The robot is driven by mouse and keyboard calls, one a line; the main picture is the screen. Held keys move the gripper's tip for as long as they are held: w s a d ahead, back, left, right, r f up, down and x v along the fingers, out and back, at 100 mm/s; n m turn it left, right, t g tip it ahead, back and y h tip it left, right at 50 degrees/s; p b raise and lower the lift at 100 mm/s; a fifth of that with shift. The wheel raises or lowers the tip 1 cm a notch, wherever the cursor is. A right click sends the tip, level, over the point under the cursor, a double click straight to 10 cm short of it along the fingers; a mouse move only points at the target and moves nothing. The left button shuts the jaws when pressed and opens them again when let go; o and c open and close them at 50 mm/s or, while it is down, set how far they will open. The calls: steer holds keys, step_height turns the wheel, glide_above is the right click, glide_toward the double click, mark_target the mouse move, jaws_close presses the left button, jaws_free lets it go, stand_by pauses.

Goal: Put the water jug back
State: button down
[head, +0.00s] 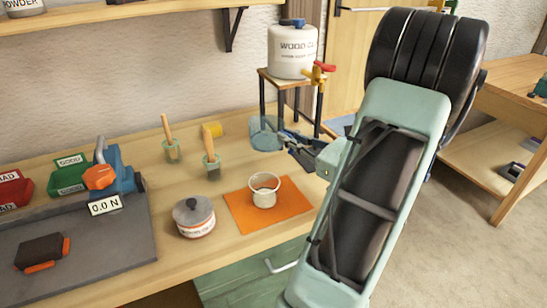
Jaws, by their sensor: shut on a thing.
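The water jug (263,137) looks like a clear bluish vessel near the back of the workbench, in front of the left legs of a small stand. My gripper (284,142) reaches it from the right and is shut on it. The fingers cover the jug's right side. I cannot tell whether the jug touches the bench top or hangs just above it. My pale green arm fills the right middle of the view.
An orange mat (240,209) with a white pot (264,190) lies in front of the jug. A lidded tin (194,217) and brushes in glass jars (172,150) stand to the left.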

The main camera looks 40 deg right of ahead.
mark_target(276, 145)
steer(key=w+f, duration=0.2)
steer(key=w+d+f, duration=0.1)
steer(key=w+f, duration=0.1)
steer(key=w+f+b, duration=0.1)
steer(key=w+f, duration=0.1)
steer(key=shift+w+d+f, duration=0.15)
steer(key=shift+w+d, duration=0.05)
steer(key=shift+d, duration=0.05)
steer(key=f, duration=0.3)
steer(key=shift+w+d+f, duration=0.1)
steer(key=shift+w+f, duration=0.1)
steer(key=shift+f, duration=0.1)
steer(key=shift+b, duration=0.3)
steer(key=c, duration=2.5)
jaws_free()
steer(key=shift+f, duration=0.15)
steer(key=o, duration=0.5)
